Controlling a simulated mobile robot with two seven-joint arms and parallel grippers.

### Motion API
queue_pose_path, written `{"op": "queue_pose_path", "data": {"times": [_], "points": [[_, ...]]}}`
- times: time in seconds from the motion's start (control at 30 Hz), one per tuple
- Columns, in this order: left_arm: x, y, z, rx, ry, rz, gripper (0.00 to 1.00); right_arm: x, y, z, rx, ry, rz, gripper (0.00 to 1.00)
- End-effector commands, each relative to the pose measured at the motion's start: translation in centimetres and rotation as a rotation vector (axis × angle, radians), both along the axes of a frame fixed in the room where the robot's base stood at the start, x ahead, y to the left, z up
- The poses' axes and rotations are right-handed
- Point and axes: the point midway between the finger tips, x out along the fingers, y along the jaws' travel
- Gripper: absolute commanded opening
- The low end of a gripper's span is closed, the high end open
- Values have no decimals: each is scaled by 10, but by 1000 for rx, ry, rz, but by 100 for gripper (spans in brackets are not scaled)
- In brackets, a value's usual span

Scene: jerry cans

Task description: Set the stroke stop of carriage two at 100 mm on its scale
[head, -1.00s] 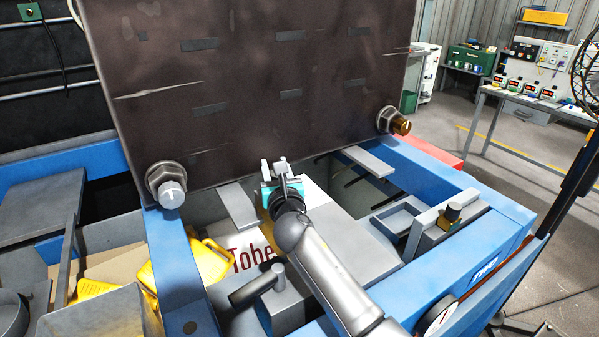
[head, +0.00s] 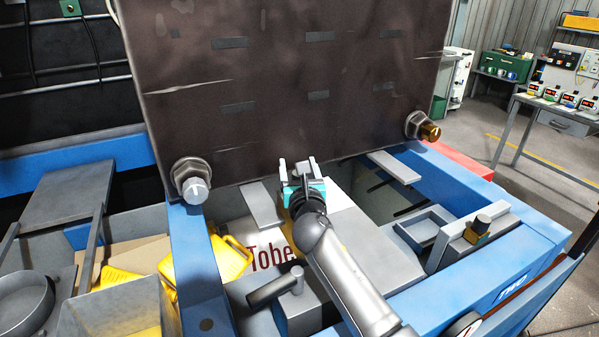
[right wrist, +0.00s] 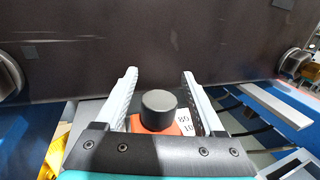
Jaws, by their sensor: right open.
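My right gripper (head: 298,170) reaches in over the blue frame of carriage two, below the lower edge of a large dark plate. In the right wrist view its jaws (right wrist: 160,76) are open, one on each side of a black round knob (right wrist: 158,108) on an orange-red block (right wrist: 165,128). The knob appears to be on the stroke stop; I see a gap beside it on both sides. A white scale (right wrist: 187,122) right of the block shows "80" and a partly hidden "10". The gripper hides knob and scale in the head view. My left gripper is not in view.
The dark plate (head: 290,80) stands close behind the gripper, with large bolts (head: 190,182) at its lower corners. A blue rail (head: 515,265) marked "TWO" lies at right.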

Motion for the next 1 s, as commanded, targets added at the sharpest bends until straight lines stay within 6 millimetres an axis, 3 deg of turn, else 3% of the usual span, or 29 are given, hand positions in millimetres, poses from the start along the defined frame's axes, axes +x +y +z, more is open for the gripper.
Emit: {"op": "queue_pose_path", "data": {"times": [0.27, 1.0], "points": [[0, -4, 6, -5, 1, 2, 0, -21, -1, 0, -2, 1, 1, 70], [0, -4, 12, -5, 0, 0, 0, -134, -4, -2, -1, 3, 1, 70]]}}
